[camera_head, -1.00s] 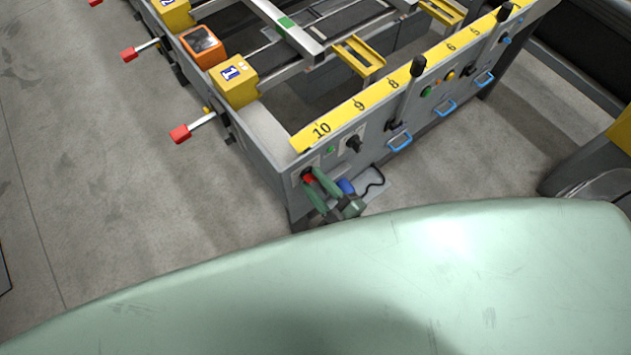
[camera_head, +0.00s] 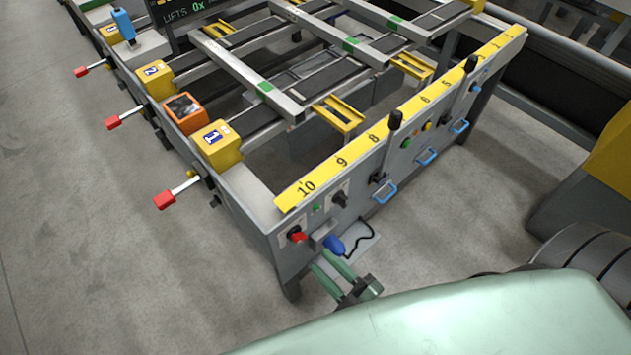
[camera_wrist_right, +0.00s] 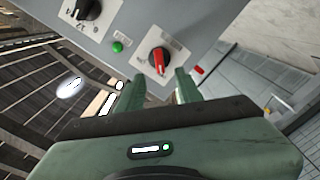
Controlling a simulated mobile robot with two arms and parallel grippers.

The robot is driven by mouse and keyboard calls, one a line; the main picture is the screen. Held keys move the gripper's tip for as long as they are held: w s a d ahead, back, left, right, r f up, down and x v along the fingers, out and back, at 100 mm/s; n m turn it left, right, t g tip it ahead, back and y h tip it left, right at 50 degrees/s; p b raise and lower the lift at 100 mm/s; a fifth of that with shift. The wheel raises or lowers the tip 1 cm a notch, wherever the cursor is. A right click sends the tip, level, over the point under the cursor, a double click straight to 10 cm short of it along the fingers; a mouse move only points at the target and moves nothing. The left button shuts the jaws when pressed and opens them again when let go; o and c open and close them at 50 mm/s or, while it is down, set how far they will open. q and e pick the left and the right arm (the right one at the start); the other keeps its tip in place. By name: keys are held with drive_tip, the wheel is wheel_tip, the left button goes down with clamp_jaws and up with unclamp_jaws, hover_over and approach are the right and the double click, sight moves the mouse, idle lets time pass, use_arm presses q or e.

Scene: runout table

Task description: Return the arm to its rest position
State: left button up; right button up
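My right gripper (camera_head: 323,260) is off the front corner of the runout table (camera_head: 262,208). Its two green fingers point at the panel and stand apart with nothing between them. In the right wrist view the open gripper (camera_wrist_right: 158,76) faces a red rotary switch (camera_wrist_right: 157,61) on a white plate. The fingertips appear apart from the switch, with a gap. In the head view the red switch (camera_head: 297,237) sits up and left of the fingertips. My left gripper does not show.
The table's front panel carries blue handles (camera_head: 384,193), black levers (camera_head: 395,120) and a black knob (camera_head: 340,199). Red-ended rods (camera_head: 165,199) stick out on its left. A blue object (camera_head: 334,245) sits below the switch. Grey floor (camera_head: 90,240) is clear at left.

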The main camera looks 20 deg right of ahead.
drive_tip(key=s+d+f+m+g+h, duration=0.2)
drive_tip(key=s+f+m+g, duration=0.15)
drive_tip(key=f, duration=0.85)
drive_tip(key=s+d+f+m+g+h, duration=0.25)
drive_tip(key=s+f+g, duration=0.2)
drive_tip(key=f, duration=0.75)
drive_tip(key=s+d+f+m+g+h, duration=0.1)
drive_tip(key=s+d+f+m+g, duration=0.1)
drive_tip(key=s+f+g, duration=0.2)
drive_tip(key=s+d+f+m+g, duration=0.2)
drive_tip(key=s+f, duration=0.6)
drive_tip(key=s, duration=0.4)
drive_tip(key=shift+d+m+g+h, duration=0.35)
drive_tip(key=shift+d+m+g, duration=0.1)
drive_tip(key=shift+g, duration=0.55)
